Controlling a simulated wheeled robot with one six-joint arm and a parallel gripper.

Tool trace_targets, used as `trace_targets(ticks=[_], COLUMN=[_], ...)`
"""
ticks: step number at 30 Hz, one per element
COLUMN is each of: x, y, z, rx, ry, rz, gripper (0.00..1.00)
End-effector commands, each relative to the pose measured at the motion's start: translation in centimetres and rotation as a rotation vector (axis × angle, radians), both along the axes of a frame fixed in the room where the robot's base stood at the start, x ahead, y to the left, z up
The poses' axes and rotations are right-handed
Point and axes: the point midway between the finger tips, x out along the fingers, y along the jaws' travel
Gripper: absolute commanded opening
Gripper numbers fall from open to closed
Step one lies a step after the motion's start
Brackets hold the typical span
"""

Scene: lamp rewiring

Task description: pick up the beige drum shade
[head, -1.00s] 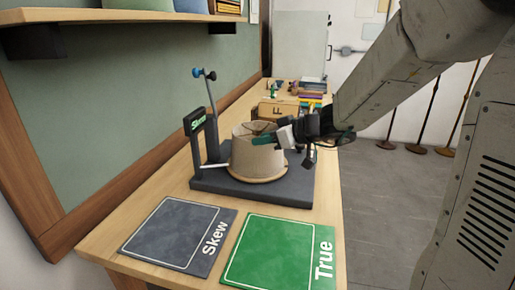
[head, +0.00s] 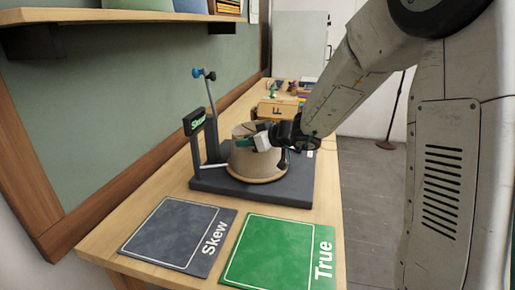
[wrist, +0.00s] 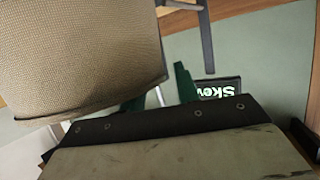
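The beige drum shade (head: 257,162) stands upright on the dark base of a test stand (head: 222,184) on the bench. It fills the upper left of the wrist view (wrist: 75,55). My gripper (head: 273,150) is at the shade's upper right side, with one green finger by the top rim and the other lower at the right side. In the wrist view, the green fingers (wrist: 158,93) are apart beside the shade's edge, and the shade partly hides one. I cannot tell whether they touch it.
A grey "Skew" mat (head: 178,234) and a green "True" mat (head: 280,252) lie in front, both empty. The stand's upright with the "Skew" display (head: 194,122) is left of the shade. A wooden box marked F (head: 277,110) is behind. A shelf (head: 120,17) overhangs at upper left.

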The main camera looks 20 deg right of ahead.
Motion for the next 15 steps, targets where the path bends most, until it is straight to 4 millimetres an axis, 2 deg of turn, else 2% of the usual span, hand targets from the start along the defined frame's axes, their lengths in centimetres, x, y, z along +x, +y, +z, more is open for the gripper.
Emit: trace_targets(ticks=[1, 3, 4, 15], x=[-0.01, -0.02, -0.03, -0.08], y=[-0.01, -0.01, -0.02, -0.12], z=[-0.01, 0.0, 0.0, -0.15], rx=[0.0, 0.0, 0.0, -0.001], ry=[0.0, 0.0, 0.0, 0.003], rz=[0.0, 0.0, 0.0, -0.002], gripper=[0.23, 0.04, 0.0, 0.0])
